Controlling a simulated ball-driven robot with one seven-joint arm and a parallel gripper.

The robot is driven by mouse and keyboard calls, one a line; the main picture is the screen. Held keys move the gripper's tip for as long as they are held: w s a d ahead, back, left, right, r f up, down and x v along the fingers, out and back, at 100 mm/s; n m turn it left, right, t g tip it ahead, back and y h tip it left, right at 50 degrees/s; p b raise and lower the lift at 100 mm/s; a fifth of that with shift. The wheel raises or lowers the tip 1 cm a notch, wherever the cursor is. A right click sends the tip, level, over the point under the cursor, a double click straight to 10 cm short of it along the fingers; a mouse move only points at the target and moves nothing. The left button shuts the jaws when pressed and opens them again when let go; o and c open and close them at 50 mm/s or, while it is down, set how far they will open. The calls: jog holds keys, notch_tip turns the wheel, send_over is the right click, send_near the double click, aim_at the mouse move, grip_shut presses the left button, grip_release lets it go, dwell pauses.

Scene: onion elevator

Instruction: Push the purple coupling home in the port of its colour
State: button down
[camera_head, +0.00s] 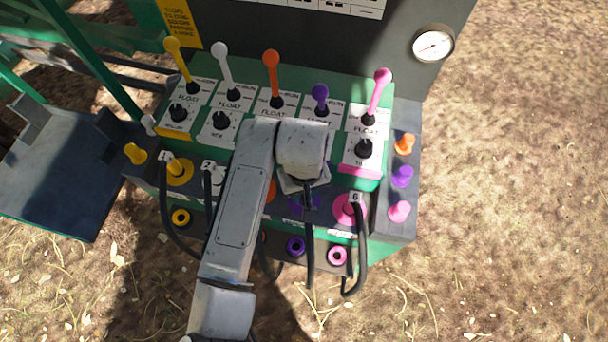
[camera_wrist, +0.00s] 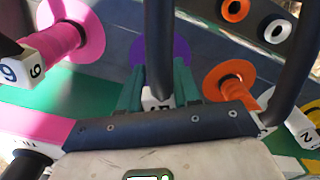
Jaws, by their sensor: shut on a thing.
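My gripper (camera_wrist: 158,88) is shut on the purple coupling, of which a white numbered tag (camera_wrist: 157,104) shows between the teal fingers; its body is mostly hidden. A black hose runs from it across the purple port disc (camera_wrist: 178,52), directly in front of my fingers. In the head view my gripper (camera_head: 304,186) covers most of the purple port plate (camera_head: 294,206), with the black hose (camera_head: 310,252) hanging below. I cannot tell how deep the coupling sits in the port.
A pink coupling (camera_wrist: 64,40) sits at the pink port beside it, and an orange one (camera_wrist: 232,88) on the other side. Hoses hang close on both sides. A row of levers, including a purple one (camera_head: 320,95), stands above. Coloured caps (camera_head: 402,177) line the right panel.

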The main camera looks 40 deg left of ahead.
jog(key=shift+f, duration=0.1)
jog(key=shift+c, duration=1.6)
grip_release()
jog(key=shift+r+p, duration=2.45)
jog(key=shift+p, duration=0.15)
jog(key=shift+r, duration=1.15)
